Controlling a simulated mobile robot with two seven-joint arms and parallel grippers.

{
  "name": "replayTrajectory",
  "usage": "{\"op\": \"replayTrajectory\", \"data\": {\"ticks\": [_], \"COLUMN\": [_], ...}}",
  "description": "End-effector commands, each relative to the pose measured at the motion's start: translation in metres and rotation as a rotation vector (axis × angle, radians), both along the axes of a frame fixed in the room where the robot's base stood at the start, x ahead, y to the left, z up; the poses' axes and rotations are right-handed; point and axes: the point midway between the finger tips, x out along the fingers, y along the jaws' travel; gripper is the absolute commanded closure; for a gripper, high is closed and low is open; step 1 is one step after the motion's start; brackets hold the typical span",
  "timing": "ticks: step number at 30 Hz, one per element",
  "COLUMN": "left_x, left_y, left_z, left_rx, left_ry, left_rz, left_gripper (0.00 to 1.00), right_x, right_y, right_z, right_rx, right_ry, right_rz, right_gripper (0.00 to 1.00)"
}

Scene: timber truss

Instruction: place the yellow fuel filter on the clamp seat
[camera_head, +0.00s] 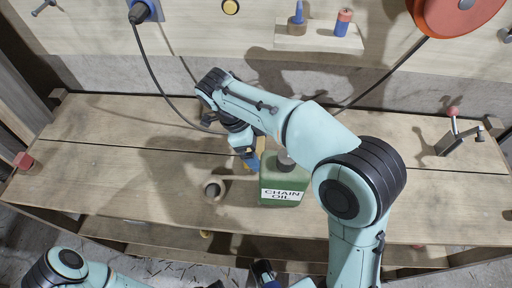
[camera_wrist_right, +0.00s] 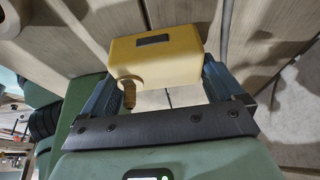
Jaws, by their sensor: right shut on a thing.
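The yellow fuel filter (camera_wrist_right: 158,60) is a boxy block with a dark label and a brass fitting, held between the blue fingers of my right gripper (camera_wrist_right: 160,82) in the wrist view. In the head view only a sliver of yellow (camera_head: 247,169) shows beside my right gripper (camera_head: 250,160), just left of the green oil can. I cannot tell whether the filter touches the bench. A toggle clamp (camera_head: 454,133) with a red knob stands at the bench's right end, apart from the filter; its seat is hard to make out. My left gripper (camera_head: 264,272) shows only partly at the bottom edge.
A green can marked CHAIN OIL (camera_head: 283,190) stands close to my right gripper. A small round cup-like item (camera_head: 213,188) stands left of it. A black cable (camera_head: 160,75) hangs from the wall onto the bench (camera_head: 110,160). The bench right of my arm is mostly clear.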

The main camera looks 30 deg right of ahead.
Motion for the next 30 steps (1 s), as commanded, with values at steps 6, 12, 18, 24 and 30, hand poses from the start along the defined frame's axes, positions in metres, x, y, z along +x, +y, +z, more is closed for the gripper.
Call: {"op": "replayTrajectory", "data": {"ticks": [6, 12, 18, 24, 30], "left_x": [0.000, 0.002, 0.005, 0.010, 0.016], "left_y": [0.000, 0.000, 0.000, 0.000, 0.000], "left_z": [0.003, 0.011, 0.023, 0.036, 0.051], "left_rx": [0.000, 0.000, -0.001, 0.000, -0.001], "left_ry": [0.001, 0.000, -0.005, -0.010, -0.017], "left_rz": [0.000, -0.001, 0.000, -0.001, 0.000], "left_gripper": [0.57, 0.57, 0.57, 0.57, 0.57], "right_x": [0.001, 0.001, 0.001, 0.001, 0.001], "right_y": [0.000, 0.000, 0.000, 0.000, 0.000], "right_z": [0.016, 0.052, 0.101, 0.147, 0.184], "right_rx": [0.001, 0.002, 0.001, 0.000, 0.000], "right_ry": [-0.004, -0.006, -0.006, -0.005, -0.002], "right_rz": [0.000, -0.001, 0.001, 0.000, 0.000], "right_gripper": [0.46, 0.46, 0.46, 0.46, 0.46]}}
